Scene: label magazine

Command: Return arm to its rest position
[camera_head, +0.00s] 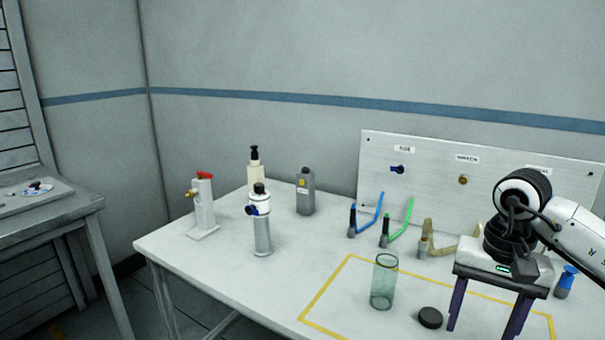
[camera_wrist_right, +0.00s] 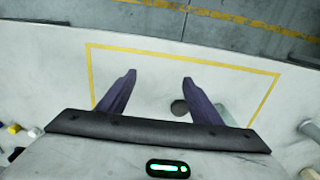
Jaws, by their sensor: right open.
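My right gripper (camera_head: 482,318) is above the right part of the yellow-outlined area on the white table. Its two dark purple fingers point down, apart and empty. In the right wrist view the open fingers (camera_wrist_right: 158,78) show with bare table between them and a black lid (camera_wrist_right: 179,107) beside the right finger. In the head view the black lid (camera_head: 430,318) lies just left of the gripper. A clear greenish jar (camera_head: 384,283) stands upright left of the lid. In the wrist view the jar (camera_wrist_right: 222,112) is partly hidden behind the right finger. My left gripper is out of the head view.
Hooked tools with blue, green and tan handles (camera_head: 395,228) stand before a labelled back panel (camera_head: 430,165). A blue-topped item (camera_head: 566,281) stands right of the gripper. Bottles (camera_head: 305,192), a silver cylinder (camera_head: 262,232) and a red-topped device (camera_head: 203,210) stand at left. Table front-left is clear.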

